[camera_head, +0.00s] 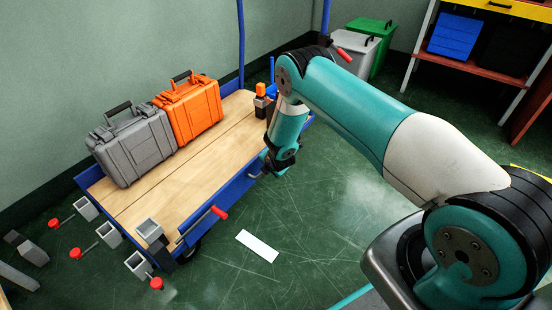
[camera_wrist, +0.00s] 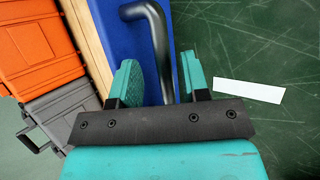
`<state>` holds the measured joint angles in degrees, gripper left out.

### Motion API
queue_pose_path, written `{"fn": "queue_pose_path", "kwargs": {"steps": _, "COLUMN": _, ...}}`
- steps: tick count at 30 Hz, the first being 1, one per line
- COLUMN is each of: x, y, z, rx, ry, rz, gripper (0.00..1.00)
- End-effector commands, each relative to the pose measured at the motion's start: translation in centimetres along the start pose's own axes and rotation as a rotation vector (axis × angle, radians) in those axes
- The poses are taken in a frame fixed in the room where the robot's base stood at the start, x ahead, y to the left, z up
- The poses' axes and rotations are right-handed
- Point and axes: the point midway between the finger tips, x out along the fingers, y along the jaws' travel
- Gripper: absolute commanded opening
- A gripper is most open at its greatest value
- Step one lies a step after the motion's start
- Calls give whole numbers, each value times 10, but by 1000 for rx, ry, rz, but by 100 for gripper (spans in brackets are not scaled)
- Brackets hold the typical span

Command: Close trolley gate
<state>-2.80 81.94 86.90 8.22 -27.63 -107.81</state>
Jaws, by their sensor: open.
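The trolley has a wooden deck (camera_head: 185,185) and blue edges (camera_head: 238,190); its long blue side also shows in the wrist view (camera_wrist: 125,45). Which part is the gate is not clear. A bent dark handle bar (camera_wrist: 156,40) runs along the blue side in the wrist view. My gripper (camera_wrist: 160,75) is open, with one teal finger on each side of the bar; whether they touch it I cannot tell. In the head view my gripper (camera_head: 272,165) is beside the trolley's right side, and its fingers are partly hidden.
A grey case (camera_head: 132,148) and an orange case (camera_head: 190,108) stand on the deck. A red-tipped lever (camera_head: 220,212) is at the near corner. Grey square sockets (camera_head: 150,230) stand at the near end. Bins (camera_head: 372,45) stand behind.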

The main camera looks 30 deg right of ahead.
Motion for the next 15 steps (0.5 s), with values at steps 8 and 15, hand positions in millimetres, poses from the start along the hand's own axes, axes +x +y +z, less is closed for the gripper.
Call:
{"fn": "queue_pose_path", "kwargs": {"steps": 8, "x": -77, "y": 3, "z": 3, "rx": -2, "ry": -1, "rz": -4, "gripper": 42}}
{"fn": "queue_pose_path", "kwargs": {"steps": 15, "x": -128, "y": 1, "z": 2, "rx": -2, "ry": -1, "rz": -6, "gripper": 42}}
